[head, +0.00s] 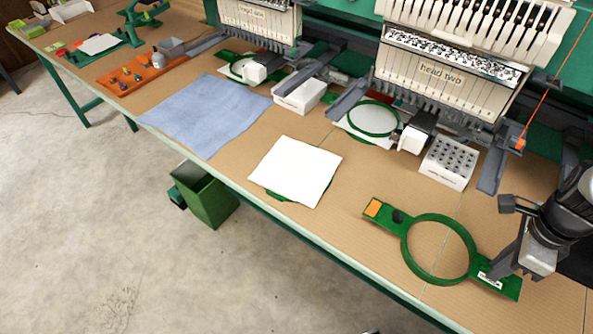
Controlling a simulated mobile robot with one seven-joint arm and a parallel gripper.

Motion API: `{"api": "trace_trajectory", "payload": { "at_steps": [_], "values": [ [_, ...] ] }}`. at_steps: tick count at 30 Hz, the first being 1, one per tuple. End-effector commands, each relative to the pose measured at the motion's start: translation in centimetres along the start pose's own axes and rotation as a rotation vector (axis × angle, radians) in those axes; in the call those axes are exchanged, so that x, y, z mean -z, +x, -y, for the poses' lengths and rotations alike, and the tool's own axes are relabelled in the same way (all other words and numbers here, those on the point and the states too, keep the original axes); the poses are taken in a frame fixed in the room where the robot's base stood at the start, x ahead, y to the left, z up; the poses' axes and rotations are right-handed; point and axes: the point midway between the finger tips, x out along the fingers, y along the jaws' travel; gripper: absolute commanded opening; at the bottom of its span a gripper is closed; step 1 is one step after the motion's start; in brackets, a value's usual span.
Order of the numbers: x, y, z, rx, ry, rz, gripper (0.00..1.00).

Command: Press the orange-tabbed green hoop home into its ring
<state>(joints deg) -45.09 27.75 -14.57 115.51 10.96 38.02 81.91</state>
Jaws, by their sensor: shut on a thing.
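The green hoop (408,252) is a round ring with a flat plate on each side, at the lower right of the head view. An orange tab (373,208) and a black knob sit on its left plate. My gripper (493,277) is shut on its right plate, beside a small white label. I cannot tell whether the hoop touches the table or is held just above it. A white cloth (296,170) lies left of the hoop, with green edges of a piece (270,187) showing beneath it. The cloth hides most of that piece, so I cannot tell whether it is the ring.
Two embroidery heads (440,80) stand along the back, with hooped white cloth (372,118) under head two. A white block with holes (448,162) stands behind the hoop. Blue cloth (207,112) and an orange tray (142,72) lie left. The table's front edge (330,250) is close.

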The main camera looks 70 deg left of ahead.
Motion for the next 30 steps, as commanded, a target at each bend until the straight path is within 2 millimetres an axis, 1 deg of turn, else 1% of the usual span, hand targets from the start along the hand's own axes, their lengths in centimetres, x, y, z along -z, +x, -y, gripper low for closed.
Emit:
{"api": "trace_trajectory", "payload": {
  "at_steps": [11,24,27,30],
  "values": [
    [0.0,-0.2,0.0,0.001,0.0,0.0,0.0],
    [0.0,-3.6,0.0,0.0,0.0,0.0,0.0],
    [0.0,-4.1,0.0,0.0,0.0,0.0,0.0],
    [0.0,-4.1,0.0,0.0,0.0,0.0,0.0]
  ]
}}
